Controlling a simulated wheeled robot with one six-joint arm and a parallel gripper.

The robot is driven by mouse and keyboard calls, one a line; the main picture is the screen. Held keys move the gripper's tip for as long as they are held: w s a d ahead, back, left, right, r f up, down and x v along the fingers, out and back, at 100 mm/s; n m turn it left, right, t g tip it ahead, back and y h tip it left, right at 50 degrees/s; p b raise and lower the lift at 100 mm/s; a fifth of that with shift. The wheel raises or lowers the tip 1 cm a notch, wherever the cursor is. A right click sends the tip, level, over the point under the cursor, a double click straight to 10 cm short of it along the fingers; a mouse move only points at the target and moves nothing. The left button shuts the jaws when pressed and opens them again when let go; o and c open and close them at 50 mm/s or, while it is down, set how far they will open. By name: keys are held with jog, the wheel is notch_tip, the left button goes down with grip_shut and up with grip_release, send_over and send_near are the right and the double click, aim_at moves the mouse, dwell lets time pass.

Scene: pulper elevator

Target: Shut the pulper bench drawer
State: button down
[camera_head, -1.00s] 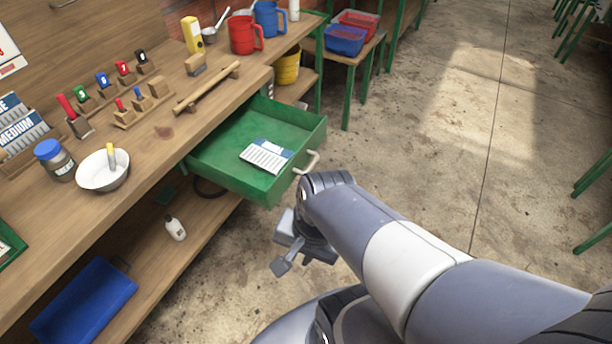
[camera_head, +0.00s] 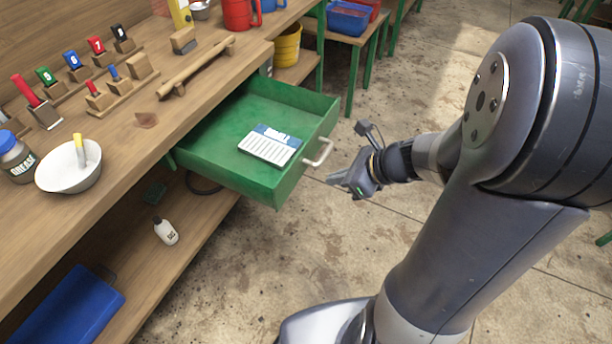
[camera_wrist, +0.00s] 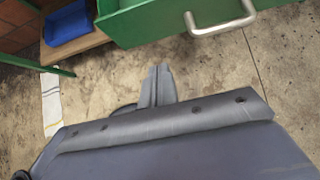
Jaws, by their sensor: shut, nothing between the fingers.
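The green pulper bench drawer (camera_head: 220,160) stands pulled out from under the wooden bench top. A blue and white card (camera_head: 270,144) lies inside it. Its pale bar handle (camera_head: 318,152) is on the front face. In the wrist view the drawer front (camera_wrist: 160,24) and handle (camera_wrist: 220,22) show at the top. My gripper (camera_head: 336,180) is just right of the handle in the head view, apart from it and a little lower. In the wrist view my gripper (camera_wrist: 157,70) has its fingers together, empty, pointing toward the space below the drawer.
The bench top (camera_head: 120,170) holds a white bowl (camera_head: 70,166), a grease jar (camera_head: 16,156), numbered blocks and a wooden bar (camera_head: 196,66). The lower shelf holds a white bottle (camera_head: 165,231) and a blue tray (camera_head: 70,308). Concrete floor (camera_head: 240,270) is free in front of the drawer.

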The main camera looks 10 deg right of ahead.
aim_at(293, 179)
jog(key=shift+w+a+f+b, duration=0.25)
jog(key=shift+w+a+f, duration=0.5)
jog(key=shift+a, duration=0.4)
jog(key=shift+w+a+f+b, duration=0.2)
jog(key=shift+w+a+f, duration=0.6)
jog(key=shift+a, duration=0.3)
jog(key=shift+w+a+f+b, duration=0.25)
jog(key=shift+w+a+f, duration=0.35)
jog(key=shift+w+a, duration=0.4)
jog(key=shift+s+a, duration=0.1)
jog(key=shift+a, duration=0.1)
